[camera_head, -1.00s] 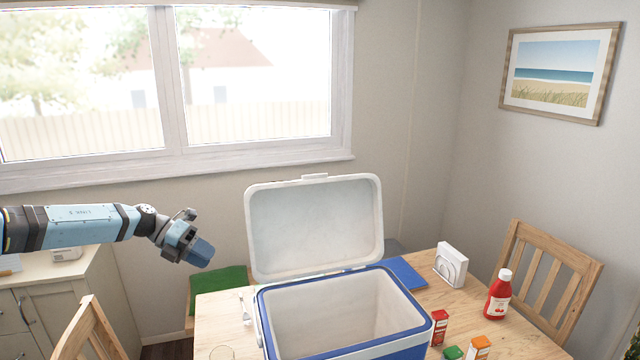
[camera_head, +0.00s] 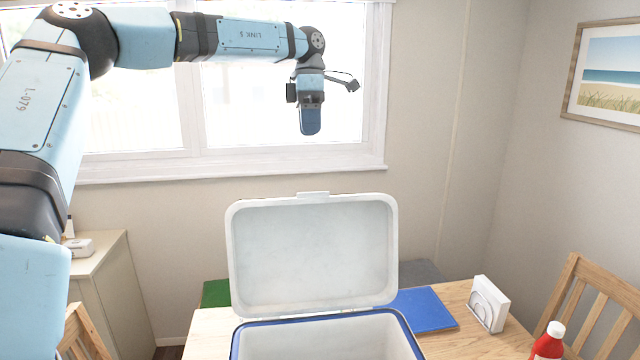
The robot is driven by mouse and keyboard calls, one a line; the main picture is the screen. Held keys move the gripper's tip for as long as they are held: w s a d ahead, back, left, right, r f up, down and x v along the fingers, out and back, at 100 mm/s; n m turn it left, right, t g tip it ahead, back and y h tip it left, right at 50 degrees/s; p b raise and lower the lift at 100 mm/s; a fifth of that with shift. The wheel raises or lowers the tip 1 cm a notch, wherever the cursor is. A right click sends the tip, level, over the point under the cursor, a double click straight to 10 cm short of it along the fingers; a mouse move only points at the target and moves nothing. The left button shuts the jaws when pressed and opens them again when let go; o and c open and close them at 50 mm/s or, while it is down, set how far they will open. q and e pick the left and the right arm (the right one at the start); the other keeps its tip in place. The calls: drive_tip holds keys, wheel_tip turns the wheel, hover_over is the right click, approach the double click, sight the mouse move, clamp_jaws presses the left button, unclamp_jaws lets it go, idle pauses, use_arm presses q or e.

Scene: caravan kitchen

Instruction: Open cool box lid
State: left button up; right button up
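The cool box (camera_head: 318,320) stands on the table, its blue rim and pale inside showing; its lower part is cut off by the frame's bottom edge. Its white lid (camera_head: 312,255) stands open, raised upright at the back of the box, with its inner face toward me. My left gripper (camera_head: 310,121) is high in front of the window, above the lid and well apart from it. Its blue fingers overlap in this view, so I cannot tell whether they are open or shut. No object shows in it. My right gripper is out of view.
A blue folder or mat (camera_head: 424,309) and a white napkin holder (camera_head: 487,303) lie to the right of the box on the wooden table (camera_head: 462,345). A red ketchup bottle (camera_head: 549,343) is at lower right, near a wooden chair (camera_head: 590,300). A cabinet (camera_head: 112,290) stands at left.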

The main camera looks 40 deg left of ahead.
use_arm(q)
drive_tip(key=p+x, duration=0.1)
drive_tip(key=x, duration=1.2)
drive_tip(key=shift+w+a, duration=0.15)
clamp_jaws()
